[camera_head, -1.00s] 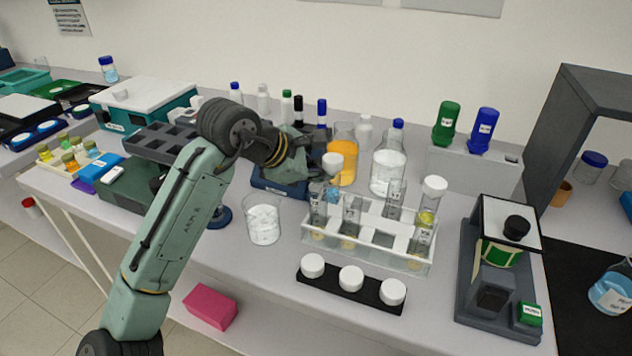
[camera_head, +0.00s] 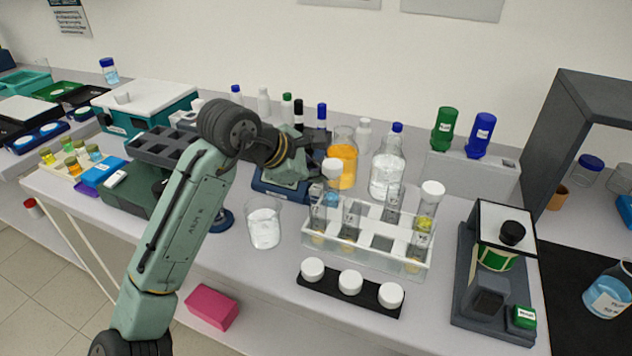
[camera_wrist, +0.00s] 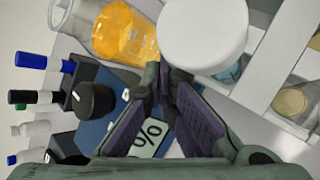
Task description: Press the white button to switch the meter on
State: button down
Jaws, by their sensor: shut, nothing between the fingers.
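The meter, a dark blue box (camera_head: 268,190), stands mid-bench in the head view, partly hidden by my arm. In the wrist view part of its blue top shows (camera_wrist: 92,136), with a black knob (camera_wrist: 94,102) and a pale display (camera_wrist: 150,138) showing "%". My gripper (camera_head: 318,143) is shut and empty, above the meter's right side. Its fingertips (camera_wrist: 163,72) meet in the wrist view, close to a large white cap (camera_wrist: 203,32) in the picture.
The white-capped tube (camera_head: 332,168) stands in the clear rack (camera_head: 375,262) right of the meter. A flask of orange liquid (camera_head: 343,163) is close behind it. A glass beaker (camera_head: 264,228) stands in front. Several bottles line the back. Bench between beaker and black cap holder (camera_head: 330,287) is bare.

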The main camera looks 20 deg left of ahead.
jog(key=shift+r+p, duration=0.6)
jog(key=shift+r, duration=2.35)
